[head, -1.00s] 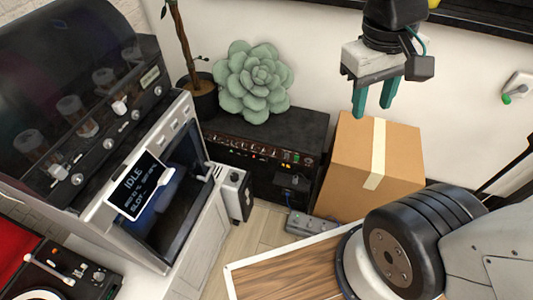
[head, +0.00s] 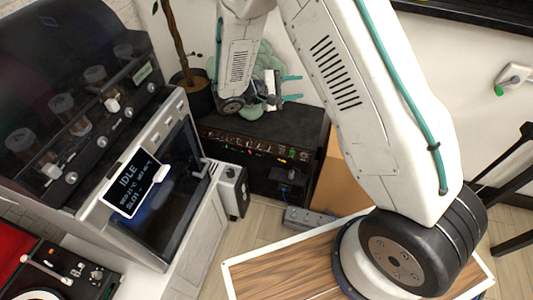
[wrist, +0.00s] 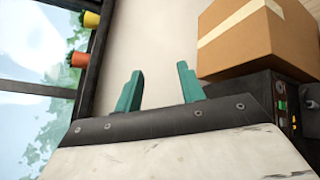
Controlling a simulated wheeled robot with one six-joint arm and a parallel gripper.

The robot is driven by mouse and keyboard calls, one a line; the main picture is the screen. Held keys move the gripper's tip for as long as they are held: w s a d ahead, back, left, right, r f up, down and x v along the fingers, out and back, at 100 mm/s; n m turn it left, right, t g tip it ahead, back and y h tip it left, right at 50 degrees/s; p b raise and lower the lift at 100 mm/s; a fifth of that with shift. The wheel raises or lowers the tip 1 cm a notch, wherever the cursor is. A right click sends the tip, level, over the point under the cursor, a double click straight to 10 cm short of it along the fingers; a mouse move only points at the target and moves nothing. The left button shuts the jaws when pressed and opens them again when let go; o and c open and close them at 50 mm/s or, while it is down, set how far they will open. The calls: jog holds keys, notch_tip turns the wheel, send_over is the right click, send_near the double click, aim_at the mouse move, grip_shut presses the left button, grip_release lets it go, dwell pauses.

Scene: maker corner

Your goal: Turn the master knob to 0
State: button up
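The black amplifier (head: 310,122) stands on the floor by the wall, with a front panel of small knobs and lights (head: 250,149). Its labels are too small to read, so I cannot tell which knob is the master knob or where it points. My gripper (head: 293,88) is above the amplifier in the head view, with its teal fingers pointing right, apart and empty. In the wrist view my gripper (wrist: 160,88) is also open, with nothing between the fingers. Part of the amplifier (wrist: 296,112) shows there at the right, with a green-lit switch.
A cardboard box (head: 345,178) stands right of the amplifier, mostly behind my arm. A succulent (head: 270,60) is partly hidden behind my gripper. A potted plant (head: 198,98) stands to its left. A machine with an IDLE screen (head: 132,183) fills the left.

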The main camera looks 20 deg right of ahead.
jog(key=w+a+f+n+t, duration=0.3)
jog(key=f+t, duration=0.1)
jog(key=f, duration=0.5)
jog(key=n+t+y, duration=0.6)
jog(key=n+t, duration=0.3)
jog(key=t, duration=0.1)
send_near(267, 150)
jog(key=x, duration=0.8)
jog(key=shift+w+d, duration=0.15)
grip_shut()
